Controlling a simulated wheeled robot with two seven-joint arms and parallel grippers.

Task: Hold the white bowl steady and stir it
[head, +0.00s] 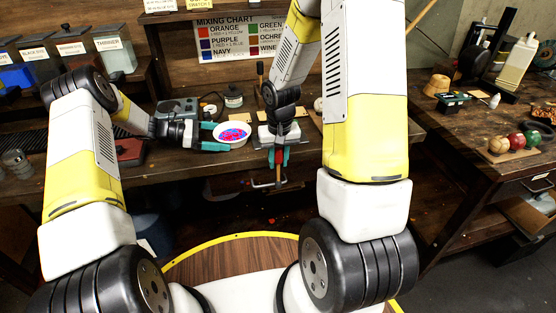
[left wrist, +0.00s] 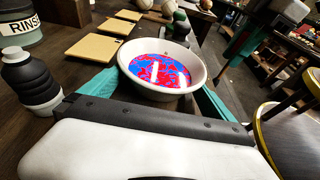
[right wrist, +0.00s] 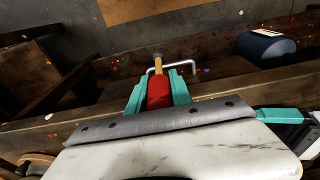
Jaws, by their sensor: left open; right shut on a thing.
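The white bowl (head: 240,143) stands on the workbench in the head view. It holds blue and red paint, swirled but not blended, with a pale streak, in the left wrist view (left wrist: 196,85). My left gripper (head: 222,137) is open, with one teal finger on each side of the bowl; I cannot tell whether they touch it. My right gripper (head: 279,157) is right of the bowl, at the bench's front edge, pointing down. It is shut on a red-handled tool (right wrist: 158,92) with a tan neck and dark tip. The tool is outside the bowl.
A dark bottle with a white base (left wrist: 30,78) and tan pads (left wrist: 93,47) lie near the bowl. A bent metal rod (right wrist: 181,65) is beside the tool's tip. A mixing chart (head: 240,40) hangs behind. Coloured balls (head: 515,143) sit on the right-hand table.

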